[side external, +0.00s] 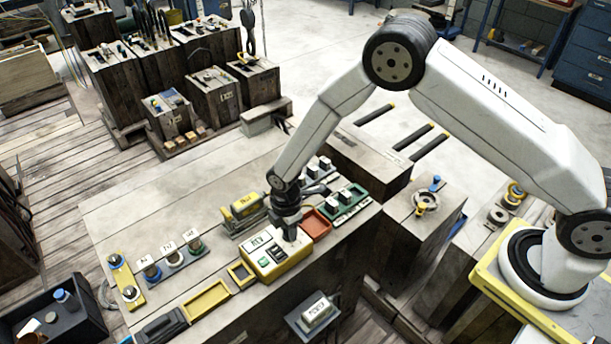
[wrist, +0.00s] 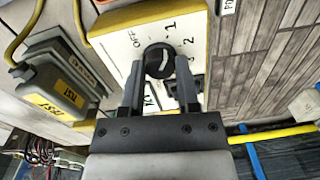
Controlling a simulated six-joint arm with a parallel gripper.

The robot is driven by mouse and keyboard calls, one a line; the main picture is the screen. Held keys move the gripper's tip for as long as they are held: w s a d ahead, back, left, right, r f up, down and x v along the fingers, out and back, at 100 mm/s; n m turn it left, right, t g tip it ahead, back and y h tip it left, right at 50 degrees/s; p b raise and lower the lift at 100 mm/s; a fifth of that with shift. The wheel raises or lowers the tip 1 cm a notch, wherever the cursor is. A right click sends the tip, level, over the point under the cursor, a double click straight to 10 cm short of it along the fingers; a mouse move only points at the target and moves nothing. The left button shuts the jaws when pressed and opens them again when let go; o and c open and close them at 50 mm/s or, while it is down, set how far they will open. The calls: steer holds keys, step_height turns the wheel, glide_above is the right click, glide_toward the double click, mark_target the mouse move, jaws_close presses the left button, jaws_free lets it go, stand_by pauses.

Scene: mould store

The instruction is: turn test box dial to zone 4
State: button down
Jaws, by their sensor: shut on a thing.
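The test box (side external: 280,262) is a yellow box with a white top on the front part of the bench in the side external view. In the wrist view its white face (wrist: 115,45) carries the marks OFF, 1 and 2; marks further round are partly hidden by a finger. The round black dial (wrist: 157,60) has a pale pointer area, but I cannot tell exactly which mark it faces. My gripper (wrist: 159,78) is shut on the dial, one finger on each side. In the side external view my gripper (side external: 290,228) points down onto the box and hides the dial.
A yellow-and-grey unit (side external: 243,207) stands just behind the box. A red tray (side external: 316,224) is close on the right, and a yellow tray (side external: 207,300) lies front left. Several small labelled items stand further left. The bench's back left is clear.

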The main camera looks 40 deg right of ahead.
steer(key=shift+m, duration=0.3)
steer(key=m, duration=1.1)
steer(key=shift+s+d+m, duration=0.1)
steer(key=shift+m, duration=0.2)
steer(key=m, duration=1.1)
steer(key=shift+c, duration=1.6)
jaws_free()
